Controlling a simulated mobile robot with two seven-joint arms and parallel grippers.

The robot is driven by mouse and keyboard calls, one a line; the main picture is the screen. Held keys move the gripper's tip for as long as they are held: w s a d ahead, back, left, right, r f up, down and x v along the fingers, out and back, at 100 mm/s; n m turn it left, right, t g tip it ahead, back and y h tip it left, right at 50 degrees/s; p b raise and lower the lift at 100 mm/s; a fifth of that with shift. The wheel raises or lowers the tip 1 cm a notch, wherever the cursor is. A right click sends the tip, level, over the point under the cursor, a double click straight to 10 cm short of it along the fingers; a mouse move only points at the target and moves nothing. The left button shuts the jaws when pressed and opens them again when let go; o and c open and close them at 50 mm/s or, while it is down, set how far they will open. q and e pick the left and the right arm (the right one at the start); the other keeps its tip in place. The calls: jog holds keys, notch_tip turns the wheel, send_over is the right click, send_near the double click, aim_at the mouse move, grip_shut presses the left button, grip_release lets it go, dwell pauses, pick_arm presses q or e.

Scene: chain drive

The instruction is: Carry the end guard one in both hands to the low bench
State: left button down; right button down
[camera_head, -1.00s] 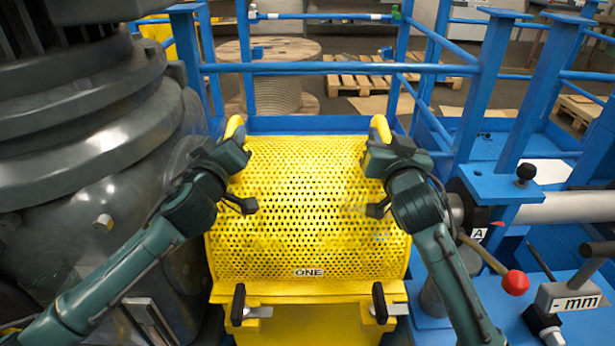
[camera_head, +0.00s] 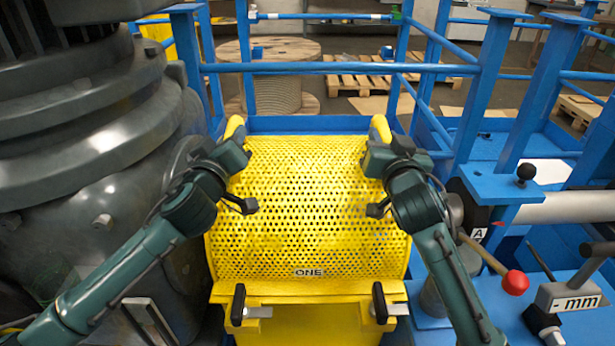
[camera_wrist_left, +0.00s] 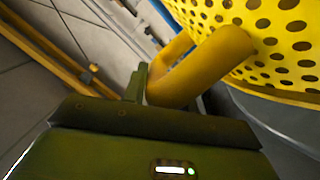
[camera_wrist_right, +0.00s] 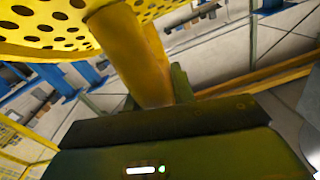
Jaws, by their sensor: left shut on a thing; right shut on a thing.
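The end guard one (camera_head: 310,215) is a yellow perforated curved cover with a label reading ONE near its lower edge. It sits in the middle of the head view, with a yellow handle at each upper corner. My left gripper (camera_head: 238,140) is shut on the left handle; the left wrist view shows the handle (camera_wrist_left: 205,65) between the jaws. My right gripper (camera_head: 378,142) is shut on the right handle; the right wrist view shows that handle (camera_wrist_right: 132,55) in the jaws. I cannot tell whether the guard's underside touches anything. I cannot make out the low bench.
Two black latches (camera_head: 238,305) are at the guard's front edge. A large dark machine housing (camera_head: 90,190) stands close on the left. Blue railing (camera_head: 330,68) runs behind. A red-knobbed lever (camera_head: 515,282) and blue frame are close on the right. Pallets (camera_head: 385,80) lie beyond the railing.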

pick_arm(q)
jog(key=shift+d, duration=0.1)
pick_arm(e)
jog(key=shift+a, duration=0.1)
pick_arm(q)
jog(key=shift+r, duration=0.4)
pick_arm(e)
jog(key=shift+r, duration=0.35)
